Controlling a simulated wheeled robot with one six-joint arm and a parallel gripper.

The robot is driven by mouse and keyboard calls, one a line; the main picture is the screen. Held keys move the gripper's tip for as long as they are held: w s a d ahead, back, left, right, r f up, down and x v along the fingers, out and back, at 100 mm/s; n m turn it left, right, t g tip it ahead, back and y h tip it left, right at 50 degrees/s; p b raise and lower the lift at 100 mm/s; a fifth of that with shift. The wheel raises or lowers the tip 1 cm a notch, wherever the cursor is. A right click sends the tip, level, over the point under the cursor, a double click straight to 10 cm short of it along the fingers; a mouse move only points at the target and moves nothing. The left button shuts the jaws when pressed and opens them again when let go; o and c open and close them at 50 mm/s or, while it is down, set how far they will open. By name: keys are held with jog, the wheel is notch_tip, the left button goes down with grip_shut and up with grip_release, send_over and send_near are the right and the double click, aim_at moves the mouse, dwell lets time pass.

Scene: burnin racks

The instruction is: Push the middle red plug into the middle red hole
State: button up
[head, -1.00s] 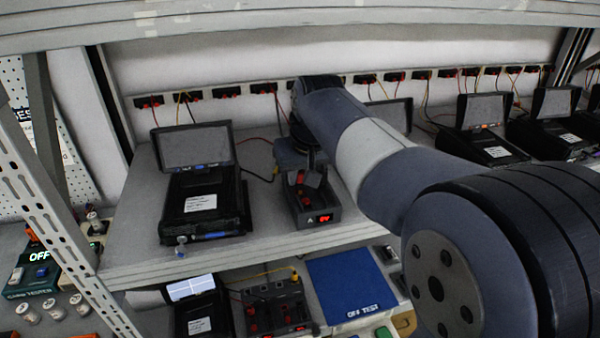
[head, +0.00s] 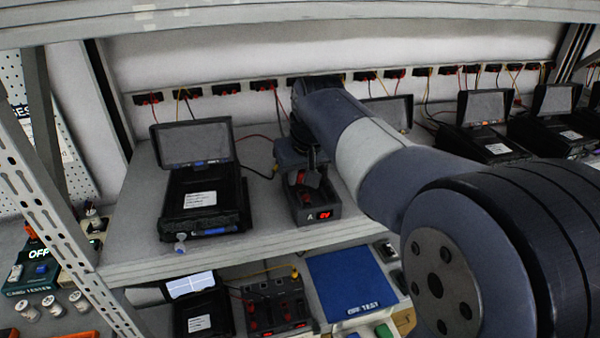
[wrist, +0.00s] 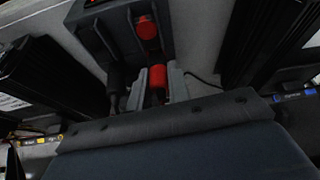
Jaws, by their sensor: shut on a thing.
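A small dark grey box (head: 308,215) marked A, with a lit red display, stands on the shelf; its top also shows in the wrist view (wrist: 122,38). In the wrist view my gripper (wrist: 157,84) is shut on a red plug (wrist: 157,76), with a pale finger on each side. The held plug is at the box's near edge; I cannot tell whether its tip is in a hole. Another red plug or socket (wrist: 147,28) sits on the box beyond it. A black plug (wrist: 115,76) lies left of the fingers. The target hole cannot be made out.
A black tester with a raised screen (head: 203,193) stands left of the box. Several black testers (head: 488,145) stand right. Wired sockets (head: 228,90) line the back wall. A lower shelf holds a blue panel (head: 345,280).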

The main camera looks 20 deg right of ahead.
jog(key=shift+f, duration=0.35)
dwell(0.3)
jog(key=o, duration=1.3)
jog(key=shift+r, duration=0.1)
jog(key=shift+r+p, duration=2.25)
jog(key=shift+r, duration=0.45)
jog(key=shift+s, duration=0.1)
